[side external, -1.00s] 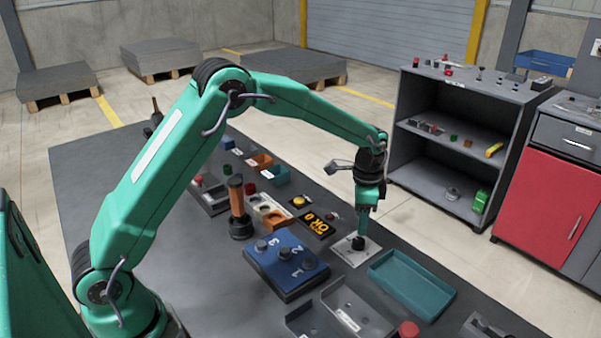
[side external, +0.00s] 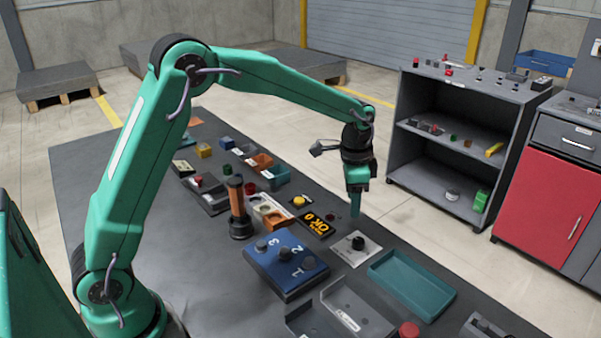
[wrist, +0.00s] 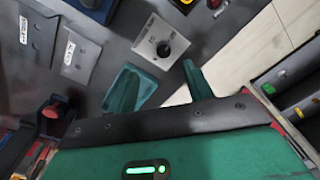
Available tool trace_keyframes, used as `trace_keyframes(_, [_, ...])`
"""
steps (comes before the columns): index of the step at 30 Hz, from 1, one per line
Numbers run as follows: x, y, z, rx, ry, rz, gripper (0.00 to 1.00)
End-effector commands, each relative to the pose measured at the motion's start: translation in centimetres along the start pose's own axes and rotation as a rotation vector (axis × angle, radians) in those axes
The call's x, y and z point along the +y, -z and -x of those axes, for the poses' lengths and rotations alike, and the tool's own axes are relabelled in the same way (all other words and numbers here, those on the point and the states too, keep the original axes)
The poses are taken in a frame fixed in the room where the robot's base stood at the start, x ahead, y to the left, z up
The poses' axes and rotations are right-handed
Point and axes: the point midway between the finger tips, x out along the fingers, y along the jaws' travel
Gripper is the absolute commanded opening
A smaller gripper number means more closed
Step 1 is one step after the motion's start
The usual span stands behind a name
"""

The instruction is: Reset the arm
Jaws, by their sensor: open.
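My gripper (side external: 355,214) hangs fingers down above the far right side of the dark table, with clear air below it. In the wrist view my gripper (wrist: 158,70) is open, its two green fingers apart and nothing between them. A black knob (side external: 357,243) on a light square plate (side external: 366,254) stands just below and nearer than the fingertips, apart from them. The knob also shows in the wrist view (wrist: 163,49), beyond the fingers.
A teal tray (side external: 436,300) and grey trays (side external: 379,327) lie nearer than the plate. A blue numbered block (side external: 287,277), a dark sign (side external: 315,228) and an upright orange-brown post (side external: 237,196) stand to the left. Grey shelves (side external: 452,170) stand beyond the table.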

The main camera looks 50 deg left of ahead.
Motion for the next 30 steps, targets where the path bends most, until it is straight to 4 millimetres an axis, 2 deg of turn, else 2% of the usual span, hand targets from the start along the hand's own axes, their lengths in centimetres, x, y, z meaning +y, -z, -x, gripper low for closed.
trace_keyframes(1, [0.2, -0.7, 1.3, 0.014, 0.01, 0.021, 0.51])
trace_keyframes(6, [1.1, -2.9, 4.5, 0.051, 0.034, 0.095, 0.51])
trace_keyframes(15, [3.3, -7.4, 9.2, 0.121, 0.072, 0.222, 0.51])
trace_keyframes(24, [5.9, -12.2, 12.3, 0.193, 0.104, 0.35, 0.51])
trace_keyframes(30, [7.8, -15.4, 13.5, 0.245, 0.122, 0.434, 0.51])
